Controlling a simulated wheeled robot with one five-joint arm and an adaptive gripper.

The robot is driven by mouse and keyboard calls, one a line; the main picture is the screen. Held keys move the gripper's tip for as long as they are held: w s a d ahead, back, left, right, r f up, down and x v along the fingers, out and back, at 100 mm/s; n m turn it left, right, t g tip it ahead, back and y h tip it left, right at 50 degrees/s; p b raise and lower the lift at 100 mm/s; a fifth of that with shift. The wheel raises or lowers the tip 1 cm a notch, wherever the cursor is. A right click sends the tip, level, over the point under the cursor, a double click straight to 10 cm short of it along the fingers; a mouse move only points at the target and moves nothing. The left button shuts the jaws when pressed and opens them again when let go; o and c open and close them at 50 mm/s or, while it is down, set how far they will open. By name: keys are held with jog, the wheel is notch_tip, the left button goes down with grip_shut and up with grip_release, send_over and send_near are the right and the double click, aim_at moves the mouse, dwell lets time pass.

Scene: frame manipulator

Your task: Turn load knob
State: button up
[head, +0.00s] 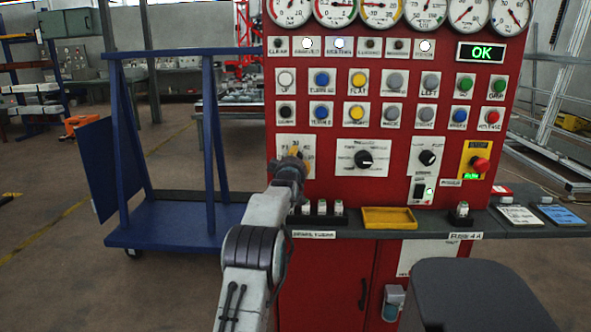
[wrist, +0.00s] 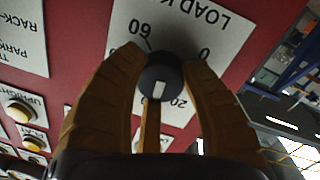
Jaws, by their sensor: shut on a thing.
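The load knob (wrist: 158,88) is a dark round knob with a light pointer mark, on a white plate labelled LOAD K (wrist: 205,22) with numbers around it. It appears upside down in the wrist view. My gripper (wrist: 160,75) has yellow-brown fingers on both sides of the knob and a further finger below it, shut on it. In the head view my gripper (head: 294,152) is at the leftmost knob plate of the red panel (head: 395,190), and my arm hides the knob there.
Two more black knobs, the middle one (head: 364,159) and the right one (head: 428,158), sit right of my gripper. A red emergency button (head: 480,165) is farther right. Below is a grey shelf (head: 400,228) with a yellow tray (head: 389,210). A blue cart (head: 170,225) stands left.

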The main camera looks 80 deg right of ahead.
jog(key=shift+s+f+m, duration=0.15)
jog(key=shift+f+m, duration=0.25)
jog(key=shift+f, duration=0.05)
jog(key=o, duration=0.9)
jog(key=shift+f, duration=0.1)
jog(key=o, duration=0.3)
jog(key=shift+d, duration=0.1)
jog(key=shift+r, duration=0.25)
jog(key=shift+r, duration=0.1)
jog(key=shift+a+r, duration=0.1)
jog(key=shift+a, duration=5.95)
